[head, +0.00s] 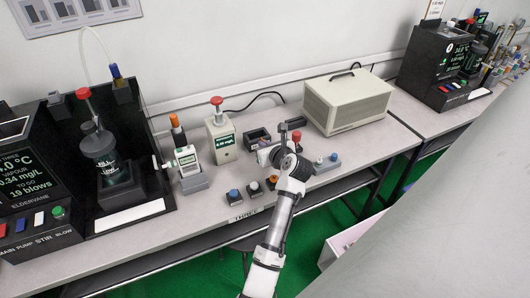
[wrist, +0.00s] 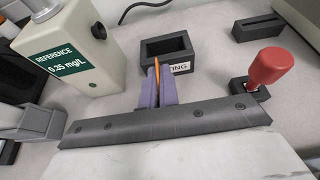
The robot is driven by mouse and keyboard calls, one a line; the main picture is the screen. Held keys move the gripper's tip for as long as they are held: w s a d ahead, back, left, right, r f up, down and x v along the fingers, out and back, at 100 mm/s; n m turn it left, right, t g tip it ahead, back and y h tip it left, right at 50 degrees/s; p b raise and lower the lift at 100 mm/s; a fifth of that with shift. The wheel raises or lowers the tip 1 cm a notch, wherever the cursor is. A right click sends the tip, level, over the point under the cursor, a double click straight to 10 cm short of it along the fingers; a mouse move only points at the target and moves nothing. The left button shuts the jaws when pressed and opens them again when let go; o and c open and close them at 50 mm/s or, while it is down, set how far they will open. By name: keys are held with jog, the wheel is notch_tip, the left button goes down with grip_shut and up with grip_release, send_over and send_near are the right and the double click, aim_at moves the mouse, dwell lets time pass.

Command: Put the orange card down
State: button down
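In the wrist view, the orange card (wrist: 157,68) shows edge-on as a thin upright strip between the purple fingers of my gripper (wrist: 155,88). The fingers are closed together around it. The card's tip overlaps the near side of a small dark open box (wrist: 165,47) with a white label ending in "ING". I cannot tell whether the card touches the box. In the head view, my gripper (head: 272,155) is over the bench just in front of that box (head: 257,136), and the card cannot be made out there.
A reference meter (wrist: 82,50) stands left of the box. A red-topped knob (wrist: 270,66) in a dark holder and a slotted dark block (wrist: 258,28) are to the right. In the head view, a beige case (head: 347,100) stands behind right, and several buttons (head: 253,187) sit along the bench front.

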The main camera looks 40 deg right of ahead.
jog(key=shift+r, duration=0.15)
notch_tip(320, 180, up, 20)
jog(key=b, duration=0.1)
jog(key=shift+b, duration=0.35)
